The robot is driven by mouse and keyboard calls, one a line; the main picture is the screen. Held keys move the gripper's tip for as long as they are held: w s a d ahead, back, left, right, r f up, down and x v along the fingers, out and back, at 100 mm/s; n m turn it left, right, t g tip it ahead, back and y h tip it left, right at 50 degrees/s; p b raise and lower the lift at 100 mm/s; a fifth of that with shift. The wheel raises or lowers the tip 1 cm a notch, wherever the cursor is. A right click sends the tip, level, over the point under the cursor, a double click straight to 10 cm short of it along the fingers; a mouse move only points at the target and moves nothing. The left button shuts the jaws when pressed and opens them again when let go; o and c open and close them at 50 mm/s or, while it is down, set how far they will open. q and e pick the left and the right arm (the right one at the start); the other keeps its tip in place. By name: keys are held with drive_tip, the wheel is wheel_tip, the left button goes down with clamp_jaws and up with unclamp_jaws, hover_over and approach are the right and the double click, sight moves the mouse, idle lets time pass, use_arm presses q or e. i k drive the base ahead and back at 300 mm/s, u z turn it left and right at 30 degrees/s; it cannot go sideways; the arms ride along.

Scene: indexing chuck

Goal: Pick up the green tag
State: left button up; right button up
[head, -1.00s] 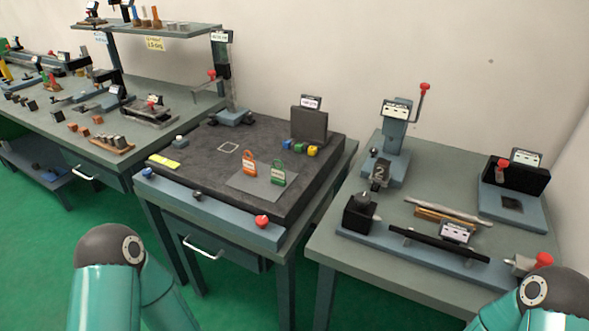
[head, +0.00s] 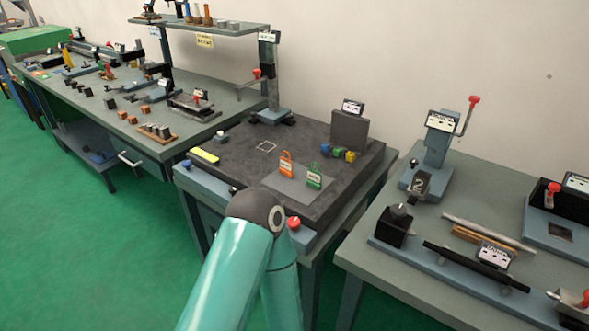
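The green tag (head: 314,178) stands upright on a grey sheet (head: 327,195) on the dark slab (head: 228,167) of the middle bench. An orange tag (head: 286,165) stands to its left. One of my teal arms rises from the bottom centre, and its dark elbow covers the front edge of the slab. Neither gripper is in view.
Small blue, yellow and green blocks (head: 338,152) lie behind the tag, before a dark upright block (head: 349,131). A red knob (head: 294,222) is at the front edge. The right bench (head: 378,230) holds fixtures. A gap separates the benches.

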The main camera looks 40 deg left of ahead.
sight(314, 180)
drive_tip(key=u, duration=0.35)
drive_tip(key=k, duration=0.4)
drive_tip(key=u, duration=0.65)
drive_tip(key=i, duration=0.5)
drive_tip(key=u, duration=0.05)
